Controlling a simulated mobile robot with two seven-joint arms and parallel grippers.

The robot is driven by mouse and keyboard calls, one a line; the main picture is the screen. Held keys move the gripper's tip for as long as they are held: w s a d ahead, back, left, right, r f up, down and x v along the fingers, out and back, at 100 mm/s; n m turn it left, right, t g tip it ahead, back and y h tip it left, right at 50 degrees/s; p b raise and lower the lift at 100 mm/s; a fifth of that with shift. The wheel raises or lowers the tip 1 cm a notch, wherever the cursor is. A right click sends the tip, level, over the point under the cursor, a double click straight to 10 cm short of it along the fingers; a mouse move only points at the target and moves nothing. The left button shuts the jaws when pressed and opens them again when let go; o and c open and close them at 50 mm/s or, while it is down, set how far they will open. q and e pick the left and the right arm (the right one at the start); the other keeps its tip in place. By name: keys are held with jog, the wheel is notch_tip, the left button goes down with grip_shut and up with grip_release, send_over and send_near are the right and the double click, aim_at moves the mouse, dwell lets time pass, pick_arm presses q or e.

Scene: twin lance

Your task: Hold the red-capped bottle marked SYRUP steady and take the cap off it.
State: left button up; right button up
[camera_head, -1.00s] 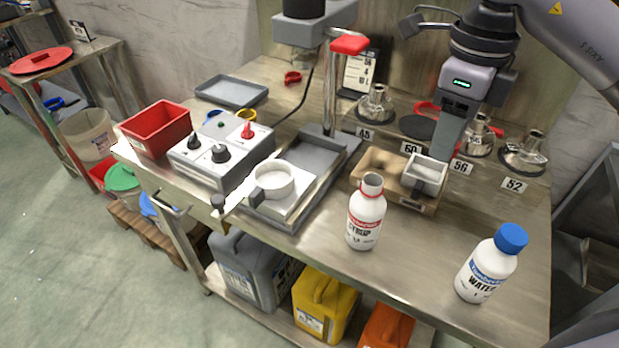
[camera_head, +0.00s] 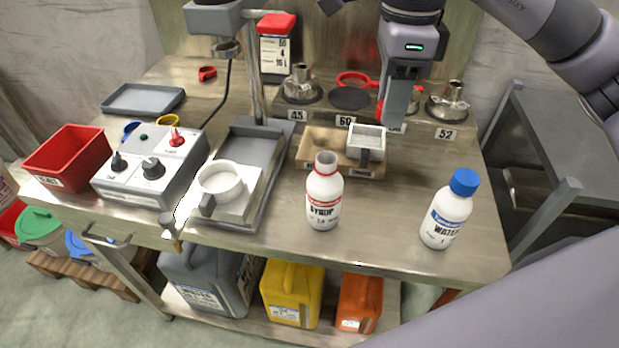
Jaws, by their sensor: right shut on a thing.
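The white SYRUP bottle (camera_head: 324,205) stands upright on the bench. Its neck shows a pale top with a red band, and no full red cap is visible on it. My right gripper (camera_head: 396,122) points down behind and to the right of the bottle, near the right edge of a small pale box. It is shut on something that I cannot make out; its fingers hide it. No gripper touches the bottle. My left gripper is not in view.
A blue-capped WATER bottle (camera_head: 446,212) stands to the right. The small pale box (camera_head: 366,138) sits in a wooden tray (camera_head: 318,147). A scale with a white dish (camera_head: 220,182) and a control box (camera_head: 150,175) lie left. The bench front between the bottles is clear.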

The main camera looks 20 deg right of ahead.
jog(key=b, duration=0.2)
send_over(369, 207)
notch_tip(369, 207, down, 6)
jog(key=f, duration=0.1)
notch_tip(369, 207, down, 8)
jog(key=shift+f, duration=0.1)
notch_tip(369, 207, down, 5)
jog(key=shift+r, duration=0.1)
jog(key=shift+f, duration=0.25)
jog(key=o, duration=1.2)
jog(key=shift+r, duration=0.1)
jog(key=shift+c, duration=0.2)
jog(key=shift+r, duration=0.1)
